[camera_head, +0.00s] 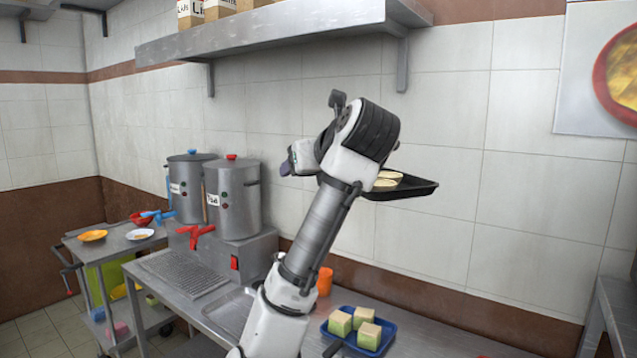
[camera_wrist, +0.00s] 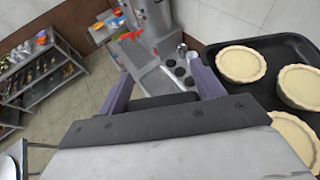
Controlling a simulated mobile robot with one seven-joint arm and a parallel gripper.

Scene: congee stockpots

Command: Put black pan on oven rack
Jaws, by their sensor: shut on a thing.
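The black pan (camera_head: 408,191) is a dark rectangular tray held up in the air above the steel counter, partly hidden behind my arm. It carries several pale round pie crusts (camera_head: 387,179). In the wrist view the black pan (camera_wrist: 273,98) fills the right side, beside the right finger, with the crusts (camera_wrist: 241,64) in it. My gripper (camera_head: 289,165) is shut on the black pan; its two purple fingers (camera_wrist: 161,88) show in the wrist view, with a dark piece between them. The exact grip point is hard to see. I cannot make out an oven rack for certain.
Two steel stockpots (camera_head: 233,199) stand at the back of the counter (camera_head: 190,309). A blue tray (camera_head: 340,323) with green-and-white blocks and an orange cup (camera_head: 325,281) sit below my arm. A wall shelf (camera_head: 275,30) is overhead. A metal shelf unit (camera_wrist: 40,75) stands away at left.

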